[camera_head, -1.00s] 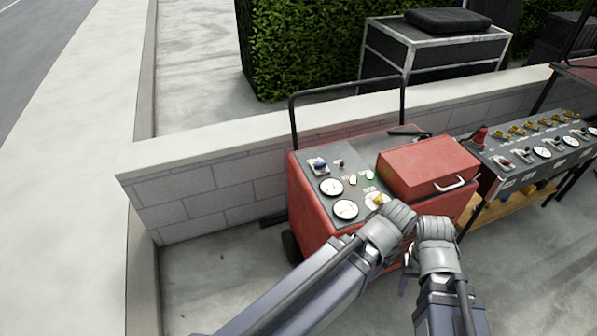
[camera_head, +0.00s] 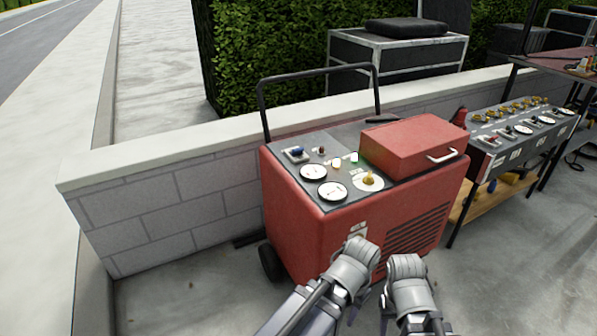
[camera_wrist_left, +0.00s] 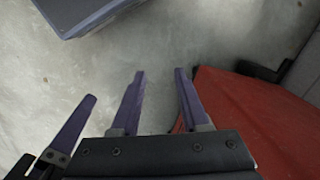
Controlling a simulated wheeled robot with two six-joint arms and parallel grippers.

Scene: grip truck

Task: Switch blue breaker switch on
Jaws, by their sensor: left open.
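The blue breaker switch (camera_head: 297,151) is a small blue lever on a pale plate. It sits at the back left of the grey panel on the red machine (camera_head: 345,232). Its on or off position is too small to tell. My left gripper (camera_head: 352,264) is low in front of the machine, apart from the switch. In the left wrist view my left gripper (camera_wrist_left: 158,78) has spread purple fingers, empty over the concrete, with the red body to the right. My right gripper (camera_head: 407,275) is beside the left one; its fingers are hidden.
The panel also carries white gauges (camera_head: 333,191), a yellow knob (camera_head: 369,179) and small lights. A red box (camera_head: 412,144) stands to their right. A handle bar (camera_head: 318,73) rises behind. A low wall (camera_head: 165,200) runs behind the machine, and a control desk (camera_head: 515,135) stands right.

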